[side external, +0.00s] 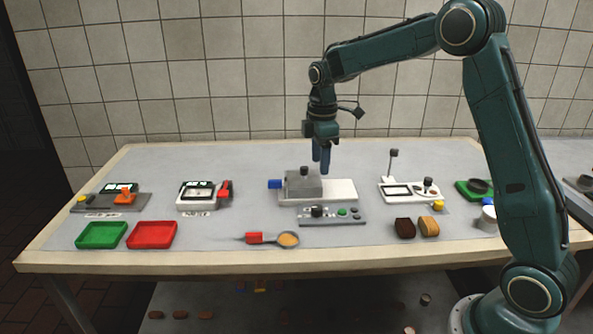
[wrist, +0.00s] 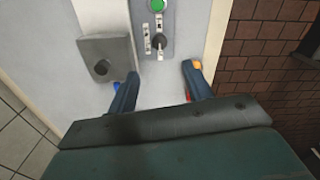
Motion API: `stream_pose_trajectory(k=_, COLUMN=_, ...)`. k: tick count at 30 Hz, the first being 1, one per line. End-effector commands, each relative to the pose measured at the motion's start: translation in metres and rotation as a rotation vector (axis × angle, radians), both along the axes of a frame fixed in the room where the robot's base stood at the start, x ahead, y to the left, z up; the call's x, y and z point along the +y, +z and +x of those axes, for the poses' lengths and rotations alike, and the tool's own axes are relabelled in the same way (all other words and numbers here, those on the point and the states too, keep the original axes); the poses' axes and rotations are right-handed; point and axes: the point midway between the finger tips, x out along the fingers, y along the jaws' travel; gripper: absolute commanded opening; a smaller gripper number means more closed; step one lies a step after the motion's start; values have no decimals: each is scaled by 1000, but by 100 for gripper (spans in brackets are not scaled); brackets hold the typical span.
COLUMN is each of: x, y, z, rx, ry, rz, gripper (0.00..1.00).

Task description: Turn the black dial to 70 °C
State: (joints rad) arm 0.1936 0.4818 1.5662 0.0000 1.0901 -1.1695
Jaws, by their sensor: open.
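The black dial (side external: 317,211) sits at the left end of a grey control panel (side external: 348,222) in front of the grey block. In the wrist view the dial (wrist: 158,41) lies beyond my fingertips, roughly centred between them, with small pale labels around it that are too small to read. My gripper (side external: 321,170) points down, open and empty, above the machine behind the panel. It also shows in the wrist view (wrist: 161,70), its two fingers wide apart and not touching the dial. The dial's exact setting cannot be read.
A grey block (side external: 304,187) with a black knob and blue handle (side external: 275,184) stands behind the dial. Trays and devices stand left; another device (side external: 410,190) stands right.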

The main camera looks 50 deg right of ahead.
Motion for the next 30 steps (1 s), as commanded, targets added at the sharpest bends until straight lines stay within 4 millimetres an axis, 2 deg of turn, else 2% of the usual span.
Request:
stream_pose_trajectory(k=14, x=-1, y=-12, z=2, rx=5, ry=7, rz=1, gripper=50)
stream_pose_trajectory(k=20, x=-1, y=-32, z=1, rx=7, ry=7, rz=1, gripper=50)
stream_pose_trajectory(k=30, x=-1, y=-83, z=1, rx=8, ry=7, rz=1, gripper=50)
